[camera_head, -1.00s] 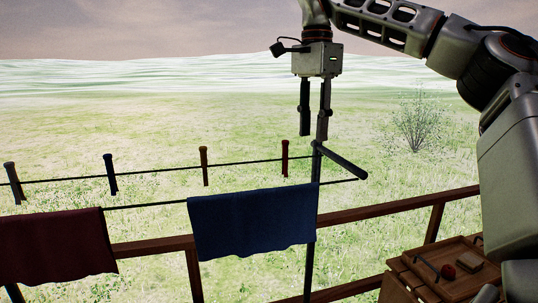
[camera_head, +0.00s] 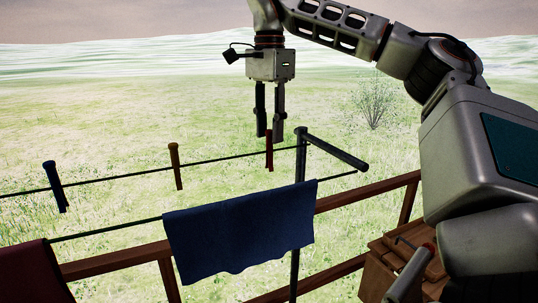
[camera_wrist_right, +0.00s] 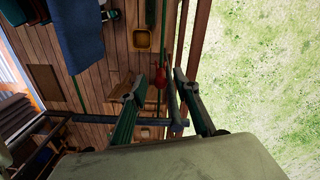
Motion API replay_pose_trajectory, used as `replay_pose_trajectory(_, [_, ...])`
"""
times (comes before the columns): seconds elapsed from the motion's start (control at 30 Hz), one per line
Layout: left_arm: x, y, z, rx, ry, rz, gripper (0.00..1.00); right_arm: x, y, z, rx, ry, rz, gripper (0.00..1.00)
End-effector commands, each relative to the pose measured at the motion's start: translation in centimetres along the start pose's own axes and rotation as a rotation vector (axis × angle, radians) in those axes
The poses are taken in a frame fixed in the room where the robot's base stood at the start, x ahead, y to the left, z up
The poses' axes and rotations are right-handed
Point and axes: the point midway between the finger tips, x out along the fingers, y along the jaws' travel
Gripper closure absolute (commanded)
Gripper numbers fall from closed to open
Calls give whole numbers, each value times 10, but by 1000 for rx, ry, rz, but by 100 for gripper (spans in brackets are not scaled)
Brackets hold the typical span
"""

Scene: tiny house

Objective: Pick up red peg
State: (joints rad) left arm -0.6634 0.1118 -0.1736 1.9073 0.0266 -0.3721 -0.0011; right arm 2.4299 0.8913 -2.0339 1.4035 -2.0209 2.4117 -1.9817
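The red peg (camera_head: 269,158) stands upright on the rear clothesline near the post. My right gripper (camera_head: 270,138) hangs from above with its fingers open. Its tips overlap the top of the red peg in the head view. In the right wrist view the red peg (camera_wrist_right: 160,82) shows between the two open fingers (camera_wrist_right: 158,90), apparently untouched. My left gripper is not in view.
A brown peg (camera_head: 175,165) and a dark blue peg (camera_head: 54,186) sit farther left on the line. A blue cloth (camera_head: 240,235) hangs on the nearer line. The post (camera_head: 300,165) with a dark bar (camera_head: 337,151) stands close right of the red peg. A wooden railing (camera_head: 365,195) runs behind.

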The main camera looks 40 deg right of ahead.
Motion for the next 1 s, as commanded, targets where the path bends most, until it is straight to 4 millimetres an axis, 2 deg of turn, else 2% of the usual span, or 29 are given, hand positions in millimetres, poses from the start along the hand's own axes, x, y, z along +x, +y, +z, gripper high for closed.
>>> replay_pose_trajectory(0.13, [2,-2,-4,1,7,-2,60,17,0,0,0,-1,2,69])
replay_pose_trajectory(0.4, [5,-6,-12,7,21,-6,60,20,0,0,1,-1,0,69])
replay_pose_trajectory(0.43, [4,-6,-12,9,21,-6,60,20,0,0,1,-1,0,72])
replay_pose_trajectory(0.53, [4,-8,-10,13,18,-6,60,20,0,0,1,-1,0,98])
replay_pose_trajectory(0.57, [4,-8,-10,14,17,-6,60,20,0,0,1,-1,0,100])
replay_pose_trajectory(0.87, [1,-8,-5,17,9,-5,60,20,0,0,1,-1,0,100])
replay_pose_trajectory(1.0, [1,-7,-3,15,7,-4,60,11,0,0,2,0,-2,100])
